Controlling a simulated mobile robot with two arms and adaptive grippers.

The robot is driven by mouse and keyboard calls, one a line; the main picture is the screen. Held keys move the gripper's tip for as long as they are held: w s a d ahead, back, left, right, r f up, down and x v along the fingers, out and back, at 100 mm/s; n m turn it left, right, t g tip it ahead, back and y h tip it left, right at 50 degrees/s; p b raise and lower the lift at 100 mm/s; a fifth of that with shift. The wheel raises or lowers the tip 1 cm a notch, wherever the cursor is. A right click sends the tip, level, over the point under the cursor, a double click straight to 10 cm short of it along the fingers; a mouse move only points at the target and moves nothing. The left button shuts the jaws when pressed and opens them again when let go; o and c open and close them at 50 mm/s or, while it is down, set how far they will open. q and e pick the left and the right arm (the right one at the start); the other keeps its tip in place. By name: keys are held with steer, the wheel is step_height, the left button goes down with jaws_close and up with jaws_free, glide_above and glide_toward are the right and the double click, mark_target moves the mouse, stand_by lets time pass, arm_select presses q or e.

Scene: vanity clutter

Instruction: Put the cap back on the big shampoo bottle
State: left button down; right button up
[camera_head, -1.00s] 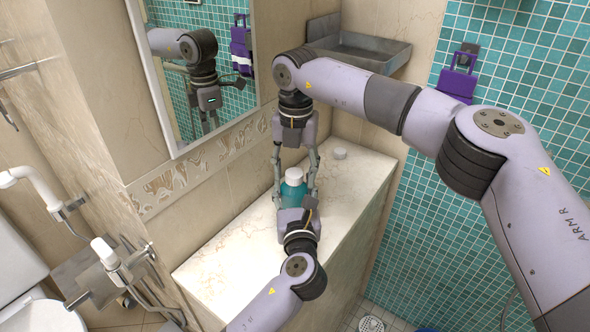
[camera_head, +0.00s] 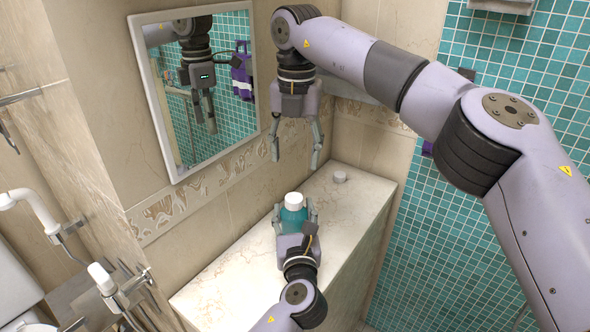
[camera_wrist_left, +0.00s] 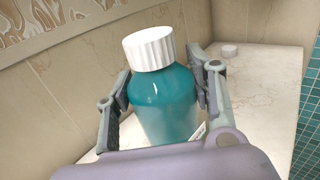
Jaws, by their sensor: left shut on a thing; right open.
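The teal shampoo bottle (camera_head: 292,221) stands upright on the marble counter, with a white ribbed cap (camera_head: 293,200) on its top. In the left wrist view the bottle (camera_wrist_left: 164,105) is between the fingers, and the cap (camera_wrist_left: 149,48) sits on its neck with no clear gap. My left gripper (camera_head: 295,210) is shut around the bottle's body from the near side. My right gripper (camera_head: 296,160) is open and empty, fingers pointing down, above the bottle and apart from the cap. The bottle's lower part is hidden by my left gripper.
A mirror (camera_head: 200,90) hangs on the wall behind. The counter's near left part is clear.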

arm_select(q)
steer(key=shift+f, duration=0.25)
arm_select(e)
steer(key=shift+r, duration=0.4)
arm_select(q)
steer(key=c, duration=1.2)
jaws_free()
steer(key=o, duration=0.6)
steer(key=shift+r, duration=0.15)
steer(key=s, duration=0.8)
steer(key=s+d, duration=0.1)
steer(key=s, duration=0.3)
arm_select(e)
steer(key=shift+f, duration=0.1)
